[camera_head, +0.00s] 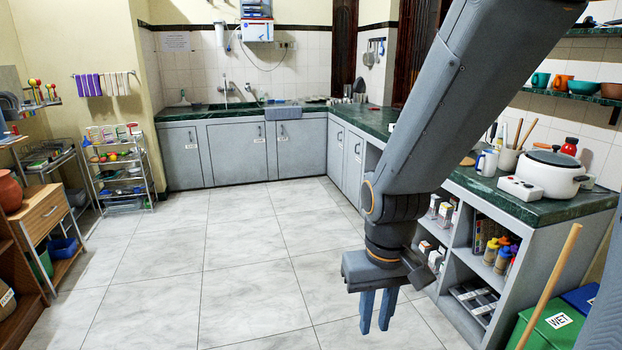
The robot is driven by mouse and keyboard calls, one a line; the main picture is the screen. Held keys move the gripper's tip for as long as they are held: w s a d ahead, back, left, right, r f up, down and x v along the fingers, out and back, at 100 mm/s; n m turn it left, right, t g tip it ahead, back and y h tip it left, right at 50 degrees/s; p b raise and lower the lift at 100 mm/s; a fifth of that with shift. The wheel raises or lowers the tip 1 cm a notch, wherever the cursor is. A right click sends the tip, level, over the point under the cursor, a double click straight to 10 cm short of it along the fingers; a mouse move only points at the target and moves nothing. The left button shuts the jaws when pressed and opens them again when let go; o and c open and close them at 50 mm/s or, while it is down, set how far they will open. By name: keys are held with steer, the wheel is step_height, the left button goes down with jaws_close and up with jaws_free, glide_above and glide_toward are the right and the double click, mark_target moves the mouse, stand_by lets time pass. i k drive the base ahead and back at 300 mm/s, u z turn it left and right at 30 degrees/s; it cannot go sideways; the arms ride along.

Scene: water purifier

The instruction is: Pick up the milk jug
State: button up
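My gripper (375,326) hangs down over the tiled floor near the middle right. Its two blue fingers stand apart with nothing between them. A small white jug with a handle (487,163) stands upright on the green counter at the right, beyond my arm. It may be the milk jug, but it is too small to tell for sure. My gripper is well below and left of it and not touching it.
The green counter (600,205) also bears a white cooker (551,174), a white control box (520,188) and a utensil holder (508,158). Open shelves below hold bottles (502,258). A wooden stick (545,290) and green bin (550,325) stand at lower right. The floor (240,260) is clear.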

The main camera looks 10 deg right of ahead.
mark_target(487, 162)
steer(key=z, duration=0.35)
steer(key=i, duration=1.8)
steer(key=z, duration=0.7)
steer(key=i, duration=1.25)
steer(key=z, duration=0.1)
